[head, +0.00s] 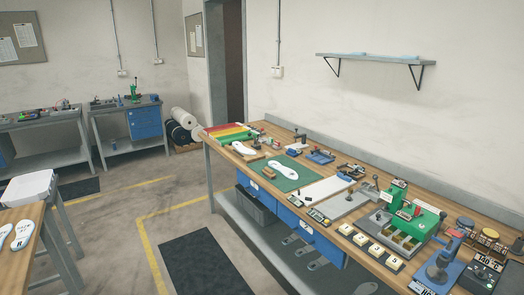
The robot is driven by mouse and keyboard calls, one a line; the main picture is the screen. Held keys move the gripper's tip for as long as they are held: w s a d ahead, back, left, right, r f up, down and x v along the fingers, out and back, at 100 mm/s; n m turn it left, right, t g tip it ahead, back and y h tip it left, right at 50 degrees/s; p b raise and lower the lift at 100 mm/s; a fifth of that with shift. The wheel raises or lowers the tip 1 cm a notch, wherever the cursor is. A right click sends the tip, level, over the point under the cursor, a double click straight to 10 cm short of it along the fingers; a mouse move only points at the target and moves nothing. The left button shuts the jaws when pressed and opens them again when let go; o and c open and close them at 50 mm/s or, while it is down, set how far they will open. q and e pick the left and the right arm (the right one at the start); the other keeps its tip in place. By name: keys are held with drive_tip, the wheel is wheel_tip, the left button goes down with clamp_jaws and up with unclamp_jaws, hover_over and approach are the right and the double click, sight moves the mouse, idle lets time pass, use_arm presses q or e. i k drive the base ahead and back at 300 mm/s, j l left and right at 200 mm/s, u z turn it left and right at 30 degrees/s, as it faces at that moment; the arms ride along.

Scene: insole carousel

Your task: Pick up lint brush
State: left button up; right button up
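I cannot pick out the lint brush with certainty; the small tools on the workbench (325,187) are too small to tell apart. Several small dark tools lie behind the mat and around the white board (326,189). Neither of my grippers is in view.
White insole shapes lie on the mat. A green fixture (415,219) and a blue press (440,268) crowd the bench's right end. A wooden table (30,262) stands at left. The floor between, with a dark floor mat (207,264), is clear.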

sight(267, 172)
drive_tip(key=i+j+u, duration=0.2)
drive_tip(key=i+u, duration=0.3)
drive_tip(key=i, duration=0.15)
drive_tip(key=i+u, duration=0.45)
drive_tip(key=i, duration=0.15)
drive_tip(key=i+z, duration=0.4)
drive_tip(key=i+j+z, duration=0.15)
drive_tip(key=i+z, duration=0.2)
drive_tip(key=i+j+z, duration=0.2)
drive_tip(key=i+z, duration=0.2)
drive_tip(key=i+j+z, duration=0.15)
drive_tip(key=z, duration=0.2)
drive_tip(key=i+j+z, duration=0.25)
drive_tip(key=z, duration=0.15)
drive_tip(key=i+j+z, duration=0.2)
drive_tip(key=z, duration=0.15)
drive_tip(key=j, duration=0.1)
